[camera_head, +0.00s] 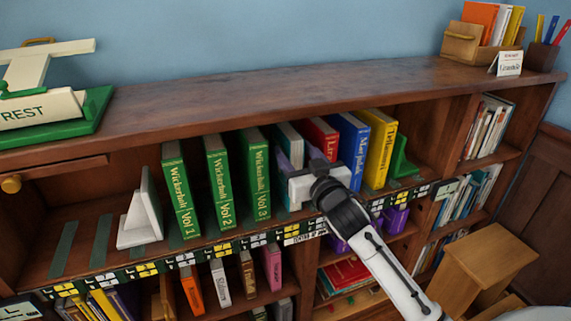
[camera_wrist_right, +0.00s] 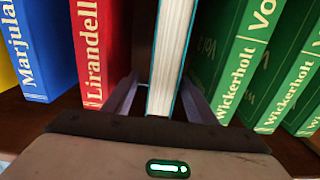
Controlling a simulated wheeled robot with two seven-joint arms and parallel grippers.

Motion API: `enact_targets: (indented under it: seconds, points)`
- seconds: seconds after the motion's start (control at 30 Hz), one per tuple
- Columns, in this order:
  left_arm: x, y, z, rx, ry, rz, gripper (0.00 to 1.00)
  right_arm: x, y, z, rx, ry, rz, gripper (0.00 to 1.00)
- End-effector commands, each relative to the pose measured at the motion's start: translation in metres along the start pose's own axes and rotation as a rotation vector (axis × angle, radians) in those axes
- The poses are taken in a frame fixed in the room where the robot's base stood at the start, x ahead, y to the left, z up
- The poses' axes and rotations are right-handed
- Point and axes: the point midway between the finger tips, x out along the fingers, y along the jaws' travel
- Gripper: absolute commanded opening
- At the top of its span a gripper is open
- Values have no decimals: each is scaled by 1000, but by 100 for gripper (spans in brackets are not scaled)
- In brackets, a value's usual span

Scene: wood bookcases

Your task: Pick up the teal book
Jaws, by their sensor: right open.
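The teal book (camera_head: 287,133) stands upright on the top shelf, between the green Vol 3 book and the red book. In the right wrist view the teal book (camera_wrist_right: 168,60) shows its white page edges towards me, with thin teal cover edges. My right gripper (camera_head: 299,165) is at the front of the book and hides its lower part in the head view. In the wrist view the open fingers of my right gripper (camera_wrist_right: 160,100) stand on either side of the book. I cannot tell whether they touch it. My left gripper is out of view.
The red Lirandell book (camera_wrist_right: 92,50) and the green Vol 3 book (camera_head: 255,172) flank the fingers closely. Blue (camera_head: 348,145) and yellow (camera_head: 380,148) books stand to the right. A white sailboat-shaped bookend (camera_head: 140,220) is at left. A wooden step stool (camera_head: 485,262) stands at lower right.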

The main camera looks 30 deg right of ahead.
Motion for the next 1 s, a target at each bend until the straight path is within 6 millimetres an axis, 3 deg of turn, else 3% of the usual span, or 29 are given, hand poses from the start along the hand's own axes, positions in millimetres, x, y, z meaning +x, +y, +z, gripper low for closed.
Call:
enact_targets:
  seconds: [0.5, 0.77, 0.8, 1.0]
  points:
    - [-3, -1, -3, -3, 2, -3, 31, 56, -3, 1, -1, -2, 0, 52]
    - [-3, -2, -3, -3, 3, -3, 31, 60, -3, 1, -1, -2, 0, 52]
    - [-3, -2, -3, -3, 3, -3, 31, 59, -3, 1, -1, -2, 0, 50]
    - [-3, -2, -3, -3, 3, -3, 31, 59, -3, 1, -1, -2, 0, 16]
